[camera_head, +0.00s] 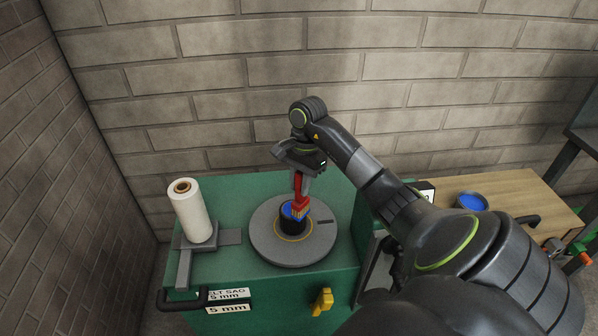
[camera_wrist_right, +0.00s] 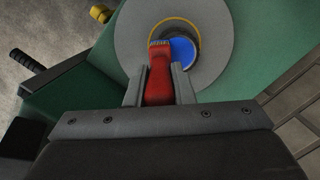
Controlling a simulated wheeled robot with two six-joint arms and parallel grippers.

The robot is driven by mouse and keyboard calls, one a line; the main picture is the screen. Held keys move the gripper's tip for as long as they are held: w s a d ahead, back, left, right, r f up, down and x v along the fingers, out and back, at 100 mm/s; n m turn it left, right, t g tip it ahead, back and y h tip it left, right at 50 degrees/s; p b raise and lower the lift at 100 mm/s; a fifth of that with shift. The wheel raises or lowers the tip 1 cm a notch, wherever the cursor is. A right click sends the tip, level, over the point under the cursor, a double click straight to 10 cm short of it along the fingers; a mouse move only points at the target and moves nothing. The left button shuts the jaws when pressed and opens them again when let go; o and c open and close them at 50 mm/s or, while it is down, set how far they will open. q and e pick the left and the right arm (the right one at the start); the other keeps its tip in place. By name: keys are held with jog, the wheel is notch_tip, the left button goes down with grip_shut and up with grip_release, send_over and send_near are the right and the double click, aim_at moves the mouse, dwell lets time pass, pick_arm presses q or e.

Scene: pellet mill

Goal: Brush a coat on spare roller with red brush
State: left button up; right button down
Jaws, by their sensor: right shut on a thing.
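A red brush (camera_head: 298,186) is held by my right gripper (camera_head: 301,174), bristles down. In the right wrist view my right gripper (camera_wrist_right: 159,82) is shut on the brush's red handle (camera_wrist_right: 159,76). The bristles are at a short black cylinder with a blue top (camera_head: 288,224), which stands on a round grey plate (camera_head: 263,247). In the right wrist view the bristles overlap the edge of the blue top (camera_wrist_right: 183,51); I cannot tell whether they touch. A white roller with a brown core (camera_head: 192,210) stands upright on a grey bracket at the left. My left gripper is not in view.
The green machine (camera_head: 255,185) has a black handle (camera_head: 182,300) and a yellow knob (camera_head: 322,301) at its front. A dish with blue content (camera_head: 471,202) stands on a wooden table (camera_head: 525,205) at the right. Brick walls close the back and left.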

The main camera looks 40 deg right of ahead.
jog(key=shift+w+a+r+p, duration=0.1)
jog(key=shift+w+a+p, duration=0.5)
jog(key=shift+a, duration=0.25)
jog(key=shift+w+a, duration=0.6)
jog(key=shift+a, duration=0.15)
notch_tip(320, 180, up, 7)
jog(key=p, duration=0.7)
